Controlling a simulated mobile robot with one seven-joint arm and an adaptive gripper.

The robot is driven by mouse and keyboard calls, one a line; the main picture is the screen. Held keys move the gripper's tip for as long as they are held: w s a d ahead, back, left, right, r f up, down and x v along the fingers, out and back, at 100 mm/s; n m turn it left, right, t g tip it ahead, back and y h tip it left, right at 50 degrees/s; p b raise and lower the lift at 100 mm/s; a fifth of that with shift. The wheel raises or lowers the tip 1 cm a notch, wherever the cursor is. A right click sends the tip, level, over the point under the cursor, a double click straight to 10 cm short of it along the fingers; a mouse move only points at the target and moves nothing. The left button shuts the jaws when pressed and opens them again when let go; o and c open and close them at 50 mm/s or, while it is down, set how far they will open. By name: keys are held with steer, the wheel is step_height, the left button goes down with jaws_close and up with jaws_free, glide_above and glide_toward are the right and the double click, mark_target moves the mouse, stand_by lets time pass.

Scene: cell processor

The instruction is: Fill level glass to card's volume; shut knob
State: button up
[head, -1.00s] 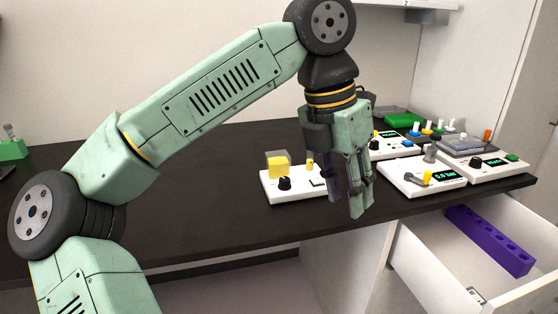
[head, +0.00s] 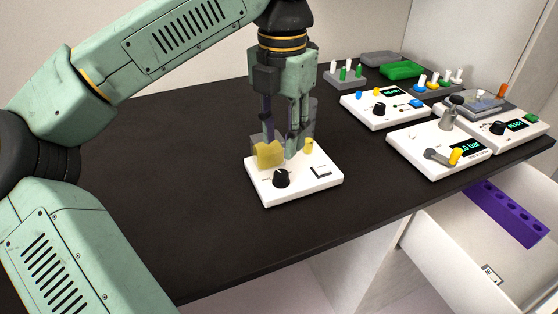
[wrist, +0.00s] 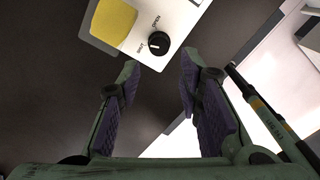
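A white unit (head: 325,184) stands on the dark bench and carries the level glass (head: 268,154), which has yellow filling in its lower part. Its upper part is partly hidden behind my fingers. The black knob (head: 281,179) is on the unit's front, and in the wrist view the knob (wrist: 159,58) sits between OPEN and SHUT markings. A small pale card or plate (head: 321,171) lies right of it; I cannot read it. My gripper (head: 281,142) is open and empty, pointing down near the glass. In the wrist view its fingers (wrist: 159,68) are apart, not around the knob.
More white units with displays (head: 385,108) (head: 440,148) (head: 505,128), a green tray (head: 401,70) and a peg rack stand right. An open drawer holds a purple rack (head: 506,214). The bench's left and front are clear.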

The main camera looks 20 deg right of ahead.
mark_target(281, 173)
step_height(281, 173, down, 8)
steer(key=shift+r+p, duration=0.1)
steer(key=shift+p, duration=0.45)
steer(key=shift+c, duration=0.2)
steer(key=shift+w, duration=0.1)
jaws_close()
